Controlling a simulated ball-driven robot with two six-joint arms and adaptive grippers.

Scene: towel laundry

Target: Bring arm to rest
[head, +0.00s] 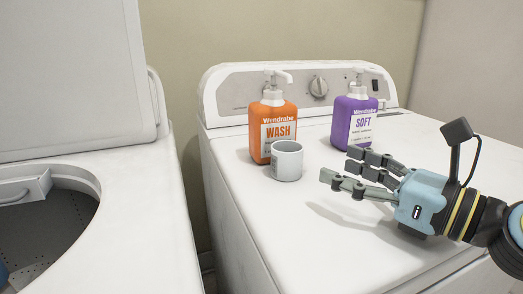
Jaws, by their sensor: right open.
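My right gripper (343,169) comes in from the right and hangs above the top of the right-hand machine. Its fingers point left, are spread apart and hold nothing. A white cup (287,162) stands upright to the left of the fingertips, apart from them. Behind the cup stands an orange WASH pump bottle (266,120). A purple SOFT pump bottle (355,121) stands behind the gripper. My left gripper is not in view.
The right-hand white machine (240,200) has a control panel with a knob (319,86) at its back. The left-hand washer (140,220) has its lid (75,75) raised and its drum (50,235) open. A narrow gap separates the machines. The right machine's front top is clear.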

